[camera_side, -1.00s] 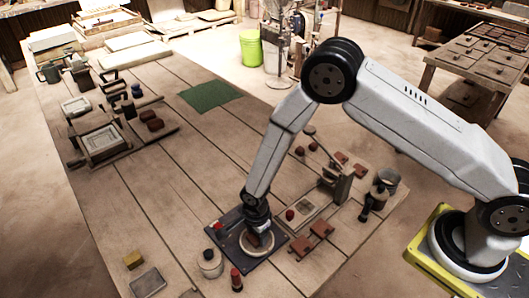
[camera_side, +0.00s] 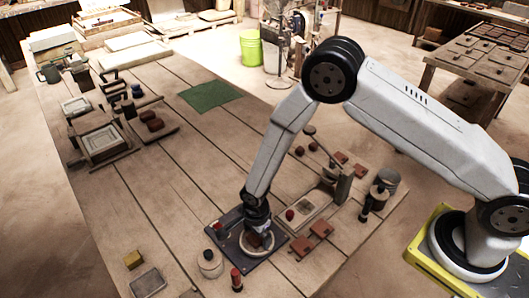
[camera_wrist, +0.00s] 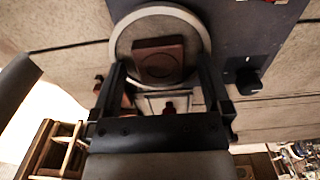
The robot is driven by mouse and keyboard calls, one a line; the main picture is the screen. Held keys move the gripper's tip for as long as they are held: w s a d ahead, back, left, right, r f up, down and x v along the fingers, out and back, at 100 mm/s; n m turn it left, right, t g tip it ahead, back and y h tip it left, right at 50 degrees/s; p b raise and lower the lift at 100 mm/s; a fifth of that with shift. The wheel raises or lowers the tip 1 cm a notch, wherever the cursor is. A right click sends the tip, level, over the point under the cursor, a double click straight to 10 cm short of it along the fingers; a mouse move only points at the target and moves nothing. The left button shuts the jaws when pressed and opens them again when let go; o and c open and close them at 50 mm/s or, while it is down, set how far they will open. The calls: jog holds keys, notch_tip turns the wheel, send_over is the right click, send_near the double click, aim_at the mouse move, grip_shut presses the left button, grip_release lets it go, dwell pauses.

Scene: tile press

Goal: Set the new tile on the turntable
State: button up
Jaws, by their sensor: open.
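The reddish-brown square tile (camera_wrist: 159,61) lies flat on the round pale turntable (camera_wrist: 125,38) in the wrist view, showing a round mark on its face. In the side view, the tile (camera_side: 254,240) shows small on the turntable (camera_side: 263,252), partly hidden by my gripper (camera_side: 257,230). In the wrist view, my gripper (camera_wrist: 162,74) is open, with its two dark fingers spread wide to either side of the tile. I cannot tell whether either finger touches it.
The turntable stands on a dark base plate (camera_side: 268,262). A pale lidded jar (camera_side: 209,264) and a red-topped bottle (camera_side: 236,281) stand in front. Red tiles (camera_side: 302,246) and the wooden press (camera_side: 342,185) are to the right. The table's middle is clear around the green mat (camera_side: 209,95).

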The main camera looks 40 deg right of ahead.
notch_tip(320, 180, up, 12)
dwell(0.8)
dwell(0.5)
jog(key=s+d+r+n+t, duration=0.1)
jog(key=s+d+r+n, duration=0.4)
jog(key=d+n, duration=0.3)
jog(key=s+d+r+n+t, duration=0.1)
jog(key=s+d+r+n, duration=0.5)
jog(key=n, duration=0.4)
jog(key=shift+d+r+t, duration=0.3)
jog(key=shift+d+r, duration=0.2)
jog(key=shift+d, duration=0.5)
jog(key=shift+w, duration=0.1)
